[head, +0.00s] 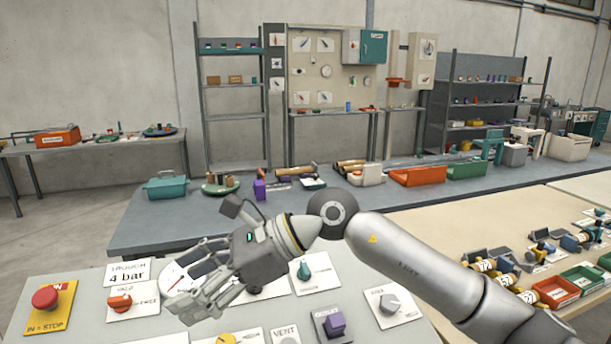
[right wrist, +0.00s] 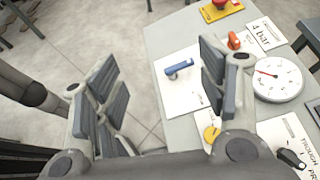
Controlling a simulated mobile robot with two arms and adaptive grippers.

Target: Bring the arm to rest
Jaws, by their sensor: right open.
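My right arm reaches in from the lower right of the head view. Its gripper (head: 192,280) is over the pale control panel (head: 75,290), in front of the round gauge. My left gripper is in neither view.
The panel carries a red stop button (head: 45,298), an orange-red knob (head: 120,302), a green knob (head: 304,270), a purple square knob (head: 335,323), a grey knob (head: 389,303) and a blue handle (right wrist: 178,68). A dark bench (head: 150,228) stands behind; bins (head: 555,291) are at right.

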